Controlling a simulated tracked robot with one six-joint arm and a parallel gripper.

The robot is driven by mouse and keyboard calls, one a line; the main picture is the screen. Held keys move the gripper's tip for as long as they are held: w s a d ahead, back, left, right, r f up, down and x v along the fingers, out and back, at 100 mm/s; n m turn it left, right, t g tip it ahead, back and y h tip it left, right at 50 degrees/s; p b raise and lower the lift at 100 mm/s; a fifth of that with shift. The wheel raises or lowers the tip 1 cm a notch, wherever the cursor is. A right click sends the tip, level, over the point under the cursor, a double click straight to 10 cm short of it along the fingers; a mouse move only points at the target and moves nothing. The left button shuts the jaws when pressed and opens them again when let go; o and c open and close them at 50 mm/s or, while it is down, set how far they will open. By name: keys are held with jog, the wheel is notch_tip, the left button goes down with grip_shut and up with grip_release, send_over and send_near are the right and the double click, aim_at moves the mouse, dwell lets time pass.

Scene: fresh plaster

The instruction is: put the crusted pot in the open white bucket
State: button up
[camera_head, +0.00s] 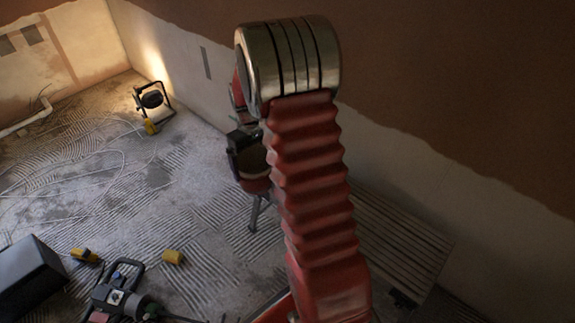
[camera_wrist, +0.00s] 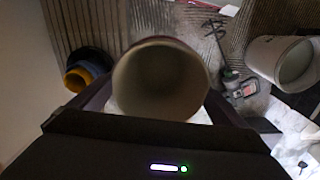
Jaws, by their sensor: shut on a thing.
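The crusted pot (camera_wrist: 160,82) is a round, open-topped vessel with a pale rim and a dull brownish inside, in the middle of the wrist view. My gripper (camera_wrist: 160,102) has its dark jaws on either side of the pot and is shut on it. The open white bucket (camera_wrist: 262,58) stands at the right edge of the wrist view, apart from the pot, its mouth showing. In the head view, my red arm covers much of the middle. The white bucket does not show there.
In the wrist view, dark, blue and yellow nested tubs (camera_wrist: 76,78) stand left, and a mixer-like tool (camera_wrist: 238,88) lies between pot and bucket. The head view shows a work light (camera_head: 152,97), a black box (camera_head: 30,278) and a ribbed board (camera_head: 400,240) by the wall.

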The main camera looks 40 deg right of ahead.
jog(key=w+a+r, duration=0.1)
jog(key=a+r, duration=0.2)
jog(key=a, duration=0.6)
jog(key=w+a+r, duration=0.1)
jog(key=a+r, duration=0.2)
jog(key=a, duration=0.7)
jog(key=shift+w+r, duration=0.2)
jog(key=shift+r, duration=0.15)
jog(key=shift+s, duration=0.1)
